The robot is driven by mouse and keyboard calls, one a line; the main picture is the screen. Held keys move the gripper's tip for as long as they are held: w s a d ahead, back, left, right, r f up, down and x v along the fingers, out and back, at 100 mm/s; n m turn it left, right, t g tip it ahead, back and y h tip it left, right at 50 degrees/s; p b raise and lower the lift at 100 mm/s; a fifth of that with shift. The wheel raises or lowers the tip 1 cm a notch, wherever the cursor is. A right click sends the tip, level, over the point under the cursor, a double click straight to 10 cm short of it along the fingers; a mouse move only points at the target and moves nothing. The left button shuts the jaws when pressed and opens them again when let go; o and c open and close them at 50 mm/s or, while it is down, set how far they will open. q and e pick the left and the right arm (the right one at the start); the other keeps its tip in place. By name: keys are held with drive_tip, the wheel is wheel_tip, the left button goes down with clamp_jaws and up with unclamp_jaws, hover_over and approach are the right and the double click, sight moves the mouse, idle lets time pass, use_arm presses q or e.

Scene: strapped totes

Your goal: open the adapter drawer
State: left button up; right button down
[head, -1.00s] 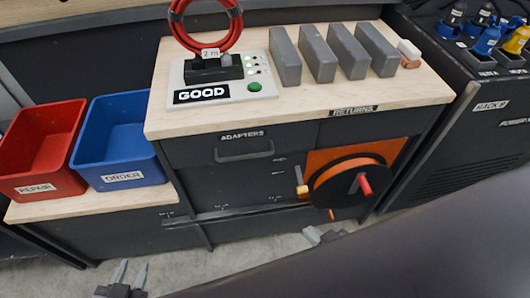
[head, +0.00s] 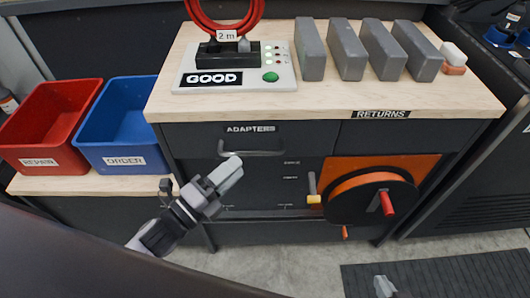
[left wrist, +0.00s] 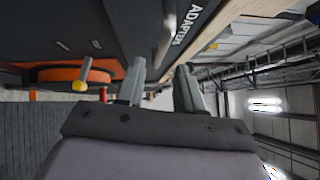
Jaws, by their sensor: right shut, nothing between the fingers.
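The adapter drawer (head: 205,139) is a dark front labelled ADAPTERS, under the left part of the wooden worktop; it looks shut, flush with the cabinet. Its bar handle (head: 252,153) runs across the front. My left gripper (head: 232,170) is just below and in front of the handle's left part, apart from it as far as I can tell. In the left wrist view its fingers (left wrist: 158,88) are spread and empty, with the handle (left wrist: 166,35) beyond them. Only the tip of my right gripper (head: 384,287) shows at the bottom edge, low and away from the drawer; it is shut and empty.
An orange panel with a cable reel (head: 345,203) and a red knob stands right of the lower front. A tester marked GOOD (head: 270,90) and several grey blocks (head: 345,48) are on the worktop. Red (head: 22,150) and blue (head: 92,150) bins stand left.

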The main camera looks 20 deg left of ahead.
sight(252, 153)
use_arm(q)
drive_tip(key=shift+x, duration=3.25)
clamp_jaws()
